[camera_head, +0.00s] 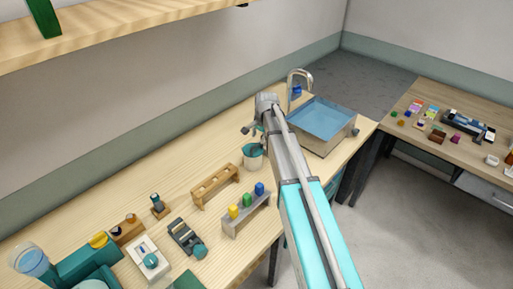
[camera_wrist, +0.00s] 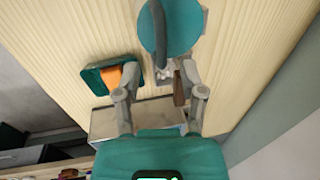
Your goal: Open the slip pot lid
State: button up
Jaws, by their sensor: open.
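In the head view a pale pot with teal at its top (camera_head: 253,156) stands on the long wooden bench, just below my gripper (camera_head: 250,130). It seems to be the slip pot, but its lid is hard to make out at this size. In the wrist view a round teal top (camera_wrist: 183,28) with a dark curved bar across it lies just beyond the fingertips; I cannot tell whether it is the lid. My gripper (camera_wrist: 160,68) is open, its two fingers spread apart. Small grey and brown parts show between the fingers, and nothing is clearly held.
A metal basin with blue inside (camera_head: 322,116) and a tap (camera_head: 299,76) stand right of my gripper. A wooden rack (camera_head: 215,187) and a grey stand with coloured pieces (camera_head: 246,214) are nearer. A teal tray (camera_wrist: 94,80) with an orange block lies left in the wrist view.

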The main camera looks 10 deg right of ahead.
aim_at(257, 145)
jog(key=shift+w+a+f+b, duration=0.15)
jog(key=shift+w+f+b, duration=0.05)
jog(key=shift+f+b, duration=0.8)
jog(key=shift+w+a+f+b, duration=0.1)
jog(key=shift+w+f+b, duration=0.05)
jog(key=shift+f+b, duration=0.75)
jog(key=shift+f, duration=0.15)
grip_shut()
